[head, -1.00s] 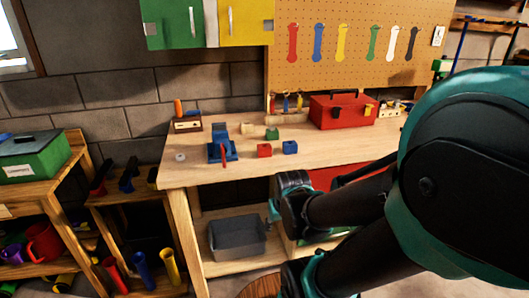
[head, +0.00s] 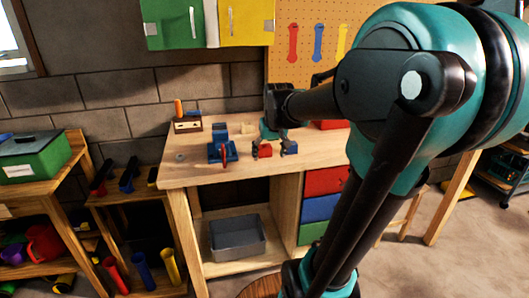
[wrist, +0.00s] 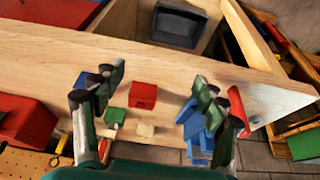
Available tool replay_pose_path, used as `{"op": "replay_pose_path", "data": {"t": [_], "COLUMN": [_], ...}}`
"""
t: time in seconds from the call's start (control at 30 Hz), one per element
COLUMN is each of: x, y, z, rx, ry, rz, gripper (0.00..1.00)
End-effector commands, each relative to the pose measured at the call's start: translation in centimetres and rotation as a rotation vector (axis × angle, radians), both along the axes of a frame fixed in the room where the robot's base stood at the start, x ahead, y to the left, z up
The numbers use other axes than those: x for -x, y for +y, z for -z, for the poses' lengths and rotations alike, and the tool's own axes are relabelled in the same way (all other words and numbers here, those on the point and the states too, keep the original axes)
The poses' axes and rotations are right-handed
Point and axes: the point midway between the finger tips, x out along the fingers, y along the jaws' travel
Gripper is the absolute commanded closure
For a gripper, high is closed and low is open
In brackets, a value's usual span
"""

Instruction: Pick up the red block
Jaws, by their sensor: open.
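The red block (head: 265,151) sits on the workbench top (head: 190,174), near its front edge. In the wrist view the red block (wrist: 143,95) lies between my gripper's two spread fingers, nearer the left one. My gripper (head: 275,148) is open above the bench and points down; it also shows in the wrist view (wrist: 159,84). The fingers appear apart from the block and nothing is held.
A blue block (head: 290,147) is close to one finger. A blue vise (head: 222,152) with a red handle is near the other. A red toolbox (wrist: 24,122) stands at the wrist view's left.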

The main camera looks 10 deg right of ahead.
Motion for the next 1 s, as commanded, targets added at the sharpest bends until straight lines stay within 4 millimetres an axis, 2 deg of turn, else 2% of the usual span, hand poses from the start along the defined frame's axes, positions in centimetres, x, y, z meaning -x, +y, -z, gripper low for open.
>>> {"op": "replay_pose_path", "data": {"t": [0.03, 0.1, 0.2, 0.3, 0.37, 0.5, 1.0], "x": [-2.0, -4.1, -6.1, -7.2, -7.6, -8.3, -11.8], "y": [-0.3, -0.6, -0.9, -1.1, -1.2, -1.2, -1.2], "z": [-2.4, -5.2, -8.1, -9.9, -10.3, -9.4, -0.6], "rx": [0.001, 0.001, 0.001, 0.002, 0.002, 0.002, 0.001], "ry": [-0.001, -0.003, -0.006, -0.007, -0.007, -0.008, -0.008], "rz": [0.001, 0.001, 0.0, 0.0, 0.0, 0.0, -0.001], "gripper": [0.28, 0.28, 0.28, 0.28, 0.28, 0.28, 0.28]}}
